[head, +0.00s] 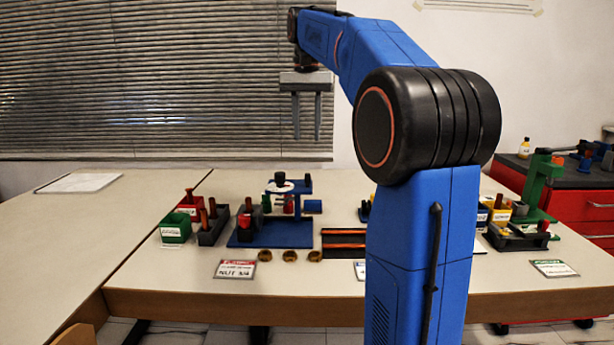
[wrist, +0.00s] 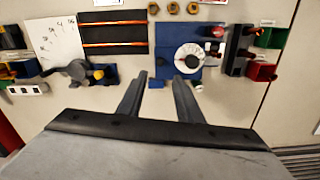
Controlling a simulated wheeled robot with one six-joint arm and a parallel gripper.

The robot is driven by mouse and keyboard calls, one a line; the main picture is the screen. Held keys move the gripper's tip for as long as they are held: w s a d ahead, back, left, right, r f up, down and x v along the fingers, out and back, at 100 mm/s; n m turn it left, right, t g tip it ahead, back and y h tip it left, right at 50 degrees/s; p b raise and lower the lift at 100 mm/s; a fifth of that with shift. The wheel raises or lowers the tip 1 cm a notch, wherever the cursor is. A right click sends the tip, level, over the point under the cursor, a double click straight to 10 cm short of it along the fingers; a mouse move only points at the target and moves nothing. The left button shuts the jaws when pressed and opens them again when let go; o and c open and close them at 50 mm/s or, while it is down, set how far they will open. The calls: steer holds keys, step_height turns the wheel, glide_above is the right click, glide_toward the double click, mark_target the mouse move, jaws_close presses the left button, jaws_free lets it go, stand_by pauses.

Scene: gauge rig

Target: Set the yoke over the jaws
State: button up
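My gripper (head: 307,138) is raised high above the table with its two fingers pointing down, apart and empty. A blue gauge rig (head: 270,238) with a round white dial stands on the table below; in the wrist view the dial (wrist: 189,58) lies just beyond the right finger. The rig's jaws are too small to make out. I cannot tell which piece is the yoke; a dark grey curved piece (wrist: 75,72) lies at left in the wrist view.
Green (head: 175,228) and red bins and a dark holder (head: 213,225) stand left of the rig. Several brass nuts (head: 290,256) and a black tray with orange rods (head: 343,240) lie in front and right. My arm hides part of the table. The left table is mostly clear.

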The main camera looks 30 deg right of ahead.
mark_target(307, 175)
step_height(307, 175, down, 13)
steer(key=shift+f, duration=0.1)
stand_by(0.4)
jaws_close()
